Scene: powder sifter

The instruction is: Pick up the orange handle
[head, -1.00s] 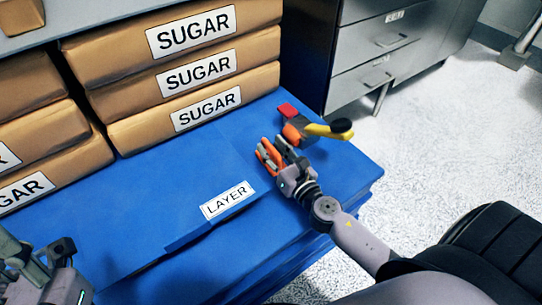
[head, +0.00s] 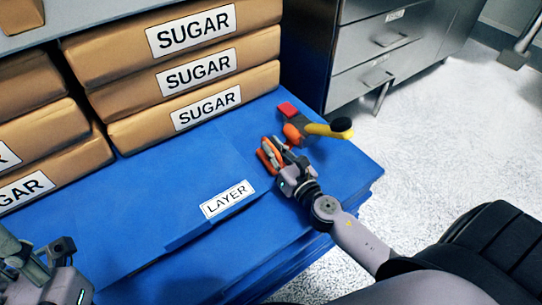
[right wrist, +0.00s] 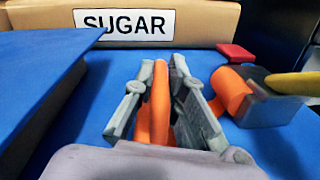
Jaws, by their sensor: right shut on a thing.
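The orange handle (head: 265,158) is at my right gripper (head: 274,153), above the blue layer surface near its right side. In the right wrist view, the orange handle (right wrist: 159,105) stands upright between the two grey fingers of my right gripper (right wrist: 172,85), which is shut on it. Its lower part is hidden by the gripper body. My left gripper (head: 35,258) is at the lower left corner of the head view, partly cut off, away from the handle. Its opening is unclear.
A tool with a yellow handle (head: 325,130), an orange part (head: 292,133) and a red block (head: 287,110) lie just beyond my right gripper. Brown sugar bags (head: 190,110) are stacked behind. The blue surface (head: 150,200) is clear in the middle. Grey drawers (head: 375,60) stand beyond.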

